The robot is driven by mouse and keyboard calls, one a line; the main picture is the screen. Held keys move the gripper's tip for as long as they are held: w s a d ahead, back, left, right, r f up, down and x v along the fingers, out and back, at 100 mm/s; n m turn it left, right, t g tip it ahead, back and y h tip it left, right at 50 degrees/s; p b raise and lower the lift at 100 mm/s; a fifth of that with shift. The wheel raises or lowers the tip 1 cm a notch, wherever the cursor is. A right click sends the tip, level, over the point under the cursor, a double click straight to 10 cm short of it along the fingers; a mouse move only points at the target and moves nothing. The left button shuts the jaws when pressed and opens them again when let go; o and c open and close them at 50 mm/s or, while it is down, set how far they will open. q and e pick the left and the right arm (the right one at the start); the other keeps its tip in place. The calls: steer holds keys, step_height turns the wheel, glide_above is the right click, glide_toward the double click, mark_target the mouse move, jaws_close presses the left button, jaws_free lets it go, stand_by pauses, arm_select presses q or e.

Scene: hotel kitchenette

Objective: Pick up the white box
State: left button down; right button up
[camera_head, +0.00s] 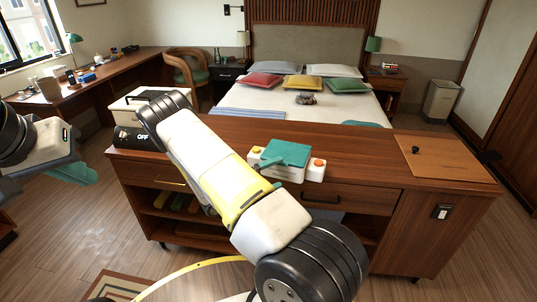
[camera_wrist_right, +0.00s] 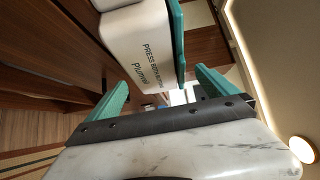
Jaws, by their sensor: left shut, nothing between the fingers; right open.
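In the head view my right forearm hides most of this gripper; what looks like a teal finger shows at the box's front left. My left gripper (camera_head: 78,173) is shut and empty at the far left, away from the counter.
The counter (camera_head: 350,150) has clear room right of the box. A tan board (camera_head: 445,160) with a small dark knob lies at its right end. A pale-topped case (camera_head: 138,101) and a black "OFF" panel (camera_head: 135,138) are at its left end. A bed (camera_head: 235,97) stands behind.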

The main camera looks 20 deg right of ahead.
mark_target(284, 170)
steer(key=x, duration=0.6)
steer(key=shift+d, duration=0.4)
steer(key=c, duration=2)
steer(key=shift+r, duration=0.2)
steer(key=shift+r, duration=1.55)
steer(key=shift+c, duration=0.3)
steer(key=s+a+r, duration=0.1)
steer(key=s+a, duration=0.8)
steer(key=s, duration=0.4)
steer(key=w+a+r+n+t+y, duration=0.3)
steer(key=w+a+n+t+y, duration=0.6)
steer(key=w+a+t, duration=0.3)
steer(key=shift+a+r+n, duration=0.4)
steer(key=shift+a+n, duration=0.1)
steer(key=shift+a, duration=0.4)
